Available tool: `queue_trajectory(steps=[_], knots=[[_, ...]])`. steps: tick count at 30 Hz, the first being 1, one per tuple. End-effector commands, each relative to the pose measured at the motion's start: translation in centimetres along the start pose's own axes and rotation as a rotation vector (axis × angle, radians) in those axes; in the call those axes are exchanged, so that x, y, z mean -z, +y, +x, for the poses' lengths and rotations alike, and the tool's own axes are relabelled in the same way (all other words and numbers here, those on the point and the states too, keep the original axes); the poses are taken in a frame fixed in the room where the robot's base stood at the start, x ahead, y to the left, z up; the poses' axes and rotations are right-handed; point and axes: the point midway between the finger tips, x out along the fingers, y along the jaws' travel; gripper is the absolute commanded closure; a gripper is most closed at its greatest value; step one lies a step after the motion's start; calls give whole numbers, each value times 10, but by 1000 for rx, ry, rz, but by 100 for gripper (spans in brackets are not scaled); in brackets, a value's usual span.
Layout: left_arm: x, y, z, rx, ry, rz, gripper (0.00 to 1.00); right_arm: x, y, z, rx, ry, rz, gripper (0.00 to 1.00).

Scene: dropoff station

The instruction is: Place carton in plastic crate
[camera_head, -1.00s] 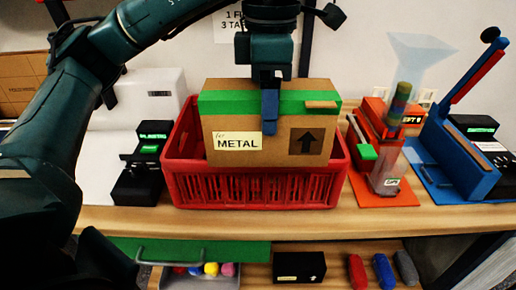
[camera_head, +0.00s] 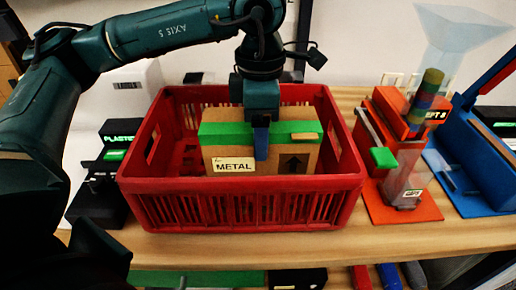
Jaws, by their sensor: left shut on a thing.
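The other finger is hidden behind the carton. I cannot tell whether the carton touches the crate floor. My right gripper is not in view.
The crate stands on a wooden table (camera_head: 300,247). A red dispenser with a clear funnel (camera_head: 396,150) and a blue device (camera_head: 470,160) stand to the right. A black device with a "PLASTIC" label (camera_head: 100,180) stands to the left. There is free room in the crate's left part.

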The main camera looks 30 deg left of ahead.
Motion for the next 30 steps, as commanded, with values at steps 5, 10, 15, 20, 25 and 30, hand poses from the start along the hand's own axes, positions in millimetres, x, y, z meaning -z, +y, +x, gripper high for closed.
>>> queue_trajectory(steps=[5, 10, 15, 20, 25, 30], knots=[[0, 0, 15, 2, 2, 1, 72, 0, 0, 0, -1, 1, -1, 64], [1, 0, 38, 1, 2, 1, 72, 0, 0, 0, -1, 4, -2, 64], [0, 0, 40, 0, -1, 1, 72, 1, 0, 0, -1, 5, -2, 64], [0, 0, 44, 0, -1, 1, 72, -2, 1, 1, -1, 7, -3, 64], [0, 0, 43, 0, 0, 1, 22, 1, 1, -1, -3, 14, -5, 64], [0, 0, 43, 0, 0, 1, 11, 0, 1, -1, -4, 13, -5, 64]])
